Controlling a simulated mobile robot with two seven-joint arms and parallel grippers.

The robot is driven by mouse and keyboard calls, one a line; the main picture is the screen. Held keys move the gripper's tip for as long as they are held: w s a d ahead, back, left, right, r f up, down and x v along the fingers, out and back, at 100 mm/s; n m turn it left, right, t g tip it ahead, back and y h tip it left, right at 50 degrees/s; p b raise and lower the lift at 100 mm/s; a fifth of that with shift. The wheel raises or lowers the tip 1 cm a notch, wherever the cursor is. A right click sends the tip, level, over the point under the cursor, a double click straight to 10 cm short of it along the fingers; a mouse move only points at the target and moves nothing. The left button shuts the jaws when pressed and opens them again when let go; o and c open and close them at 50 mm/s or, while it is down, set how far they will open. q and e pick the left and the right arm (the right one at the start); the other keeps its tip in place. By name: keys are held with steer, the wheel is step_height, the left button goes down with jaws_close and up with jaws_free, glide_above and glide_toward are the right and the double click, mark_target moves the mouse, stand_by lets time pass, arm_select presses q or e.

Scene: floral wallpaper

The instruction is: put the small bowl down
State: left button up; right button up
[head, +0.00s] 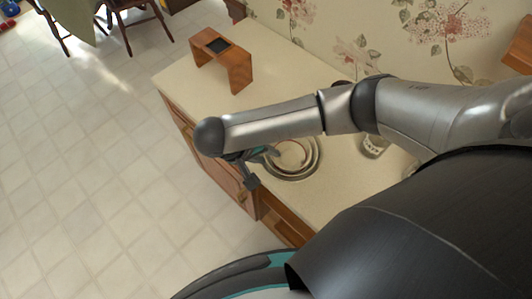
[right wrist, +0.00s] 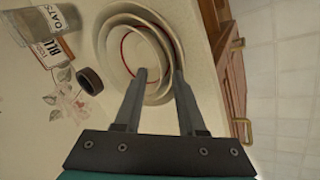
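Nested pale round bowls (head: 313,163) sit on the counter beneath my right forearm, which partly hides them. In the right wrist view, a small bowl (right wrist: 128,55) with a red ring inside lies within a larger bowl (right wrist: 101,38). My right gripper (head: 262,166) is at the bowls' near side. In the wrist view, its two fingers (right wrist: 160,73) are apart, with the left tip over the small bowl's inside and the right tip near the outer rims. Bowl walls show between the fingers; neither finger clearly pinches them. My left gripper is not in view.
A wooden stand (head: 241,70) is at the counter's far end. A glass jar labelled OATS (right wrist: 48,24) and a dark round object (right wrist: 89,81) are beside the bowls. Wooden cabinets (head: 187,125) drop to the tiled floor. Bare counter (head: 285,65) lies between stand and arm.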

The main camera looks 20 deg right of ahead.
steer(key=shift+r, duration=0.5)
steer(key=p+v, duration=0.4)
steer(key=v, duration=0.8)
steer(key=shift+p, duration=0.4)
